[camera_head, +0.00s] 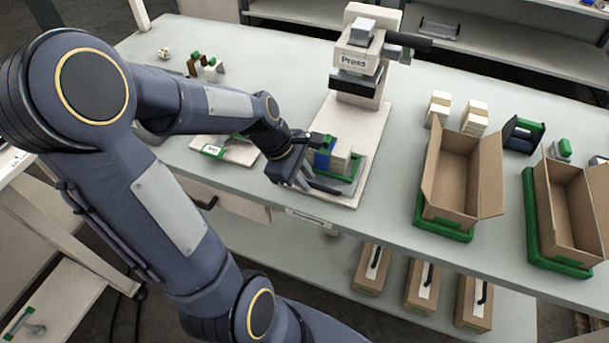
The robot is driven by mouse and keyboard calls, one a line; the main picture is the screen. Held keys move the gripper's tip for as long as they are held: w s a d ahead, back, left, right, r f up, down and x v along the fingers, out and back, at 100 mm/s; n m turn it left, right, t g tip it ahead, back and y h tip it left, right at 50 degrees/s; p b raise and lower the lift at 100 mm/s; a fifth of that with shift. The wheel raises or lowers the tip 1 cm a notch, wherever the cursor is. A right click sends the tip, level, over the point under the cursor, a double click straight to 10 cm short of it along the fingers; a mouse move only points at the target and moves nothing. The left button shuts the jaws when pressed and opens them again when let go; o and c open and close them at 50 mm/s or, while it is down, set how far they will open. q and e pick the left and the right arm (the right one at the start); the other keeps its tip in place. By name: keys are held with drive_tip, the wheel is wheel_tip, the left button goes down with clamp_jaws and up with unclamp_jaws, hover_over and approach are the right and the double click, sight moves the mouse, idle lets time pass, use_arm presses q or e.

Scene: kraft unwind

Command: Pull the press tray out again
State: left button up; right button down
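The beige press (357,62), labelled "Press", stands at the back middle of the table on a pale base plate (372,125). The press tray (357,181), grey with green edging, is on the front part of this plate, clear of the press head. A cream stack (342,160) with a blue piece (322,158) beside it is on the tray. My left gripper (308,182) is at the tray's front left side, by a dark bar. My gripper body hides part of that side, and its finger gap cannot be made out. My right gripper is out of view.
Two open cardboard boxes (434,190) (556,225) stand in green holders at the right. Pale stacks (473,117) are behind them. A low green-edged stand (236,151) is left of the gripper. Table between tray and boxes is clear.

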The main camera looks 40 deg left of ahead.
use_arm(q)
drive_tip(key=shift+o, duration=1.3)
drive_tip(key=shift+r, duration=0.1)
drive_tip(key=v, duration=0.7)
drive_tip(key=shift+a+r+p, duration=0.2)
drive_tip(key=shift+r+p, duration=0.05)
drive_tip(key=shift+p, duration=0.1)
drive_tip(key=shift+s+d, duration=0.1)
drive_tip(key=s+d+r+m+t, duration=0.1)
drive_tip(key=s+d+m+t, duration=0.1)
drive_tip(key=s+d+m, duration=0.8)
drive_tip(key=m, duration=0.8)
drive_tip(key=shift+s+r+m, duration=0.3)
drive_tip(key=shift+s+r, duration=0.05)
drive_tip(key=shift+s, duration=0.05)
